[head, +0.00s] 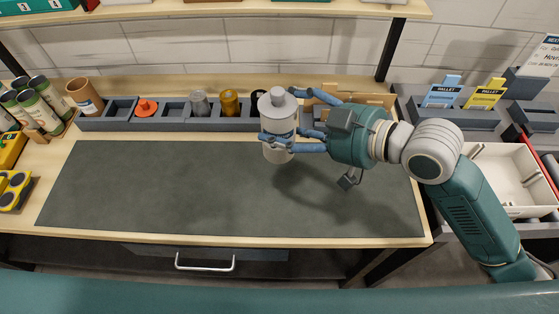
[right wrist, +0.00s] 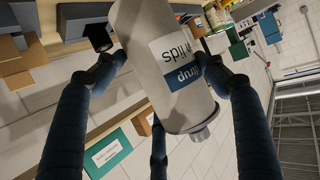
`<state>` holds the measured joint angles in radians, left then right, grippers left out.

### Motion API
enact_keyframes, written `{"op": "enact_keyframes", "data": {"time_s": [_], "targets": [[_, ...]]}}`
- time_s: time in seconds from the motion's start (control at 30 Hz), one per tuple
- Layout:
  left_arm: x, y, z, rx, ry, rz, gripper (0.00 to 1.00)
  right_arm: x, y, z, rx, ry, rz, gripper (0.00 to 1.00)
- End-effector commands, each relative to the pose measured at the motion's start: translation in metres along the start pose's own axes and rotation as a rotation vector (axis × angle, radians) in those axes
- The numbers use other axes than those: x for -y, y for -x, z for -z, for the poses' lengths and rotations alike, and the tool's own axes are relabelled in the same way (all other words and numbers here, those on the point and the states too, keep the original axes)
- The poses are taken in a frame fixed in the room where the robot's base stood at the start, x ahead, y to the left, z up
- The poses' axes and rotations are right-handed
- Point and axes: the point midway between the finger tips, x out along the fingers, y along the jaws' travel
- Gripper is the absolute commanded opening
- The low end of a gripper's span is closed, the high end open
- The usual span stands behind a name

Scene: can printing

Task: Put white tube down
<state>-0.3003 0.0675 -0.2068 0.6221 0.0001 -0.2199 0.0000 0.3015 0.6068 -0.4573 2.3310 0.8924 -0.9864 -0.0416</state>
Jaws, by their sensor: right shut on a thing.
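The white tube (head: 278,112) is a pale cylinder with a narrower cap on top. It is upright in the head view, over the back part of the dark grey mat (head: 150,190). A shadow lies on the mat in front of it, and the tube seems to be raised above the mat. My right gripper (head: 282,138) comes in from the right with its blue fingers shut around the tube. In the right wrist view the tube (right wrist: 150,25) sits between the fingers, its blue and white label showing. My left gripper is not in view.
A row of grey bins (head: 180,124) behind the mat holds an orange piece (head: 147,108), a grey pot (head: 200,102) and an amber pot (head: 230,102). A brown tube (head: 85,96) and several green-labelled cans stand at left. A white tray (head: 505,178) is at right. The mat is otherwise clear.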

Motion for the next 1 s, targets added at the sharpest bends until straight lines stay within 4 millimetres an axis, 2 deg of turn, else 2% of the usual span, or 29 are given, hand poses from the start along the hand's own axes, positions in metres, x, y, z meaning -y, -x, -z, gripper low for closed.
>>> {"op": "enact_keyframes", "data": {"time_s": [0.1, 0.3, 0.57, 0.8, 1.0], "targets": [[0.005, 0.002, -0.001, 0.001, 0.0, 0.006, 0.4, 0.001, -0.012, -0.033, 0.005, -0.007, 0.001, 0.44], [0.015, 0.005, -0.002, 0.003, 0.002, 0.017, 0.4, 0.0, -0.031, -0.075, 0.002, -0.004, 0.0, 0.44], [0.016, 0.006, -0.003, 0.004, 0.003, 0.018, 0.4, 0.0, -0.041, -0.099, -0.001, -0.001, 0.0, 0.44], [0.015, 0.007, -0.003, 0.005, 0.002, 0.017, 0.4, 0.0, -0.053, -0.13, 0.0, 0.0, -0.001, 0.44], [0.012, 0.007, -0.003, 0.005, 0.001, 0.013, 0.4, 0.0, -0.055, -0.133, -0.003, 0.003, -0.002, 0.44]]}}
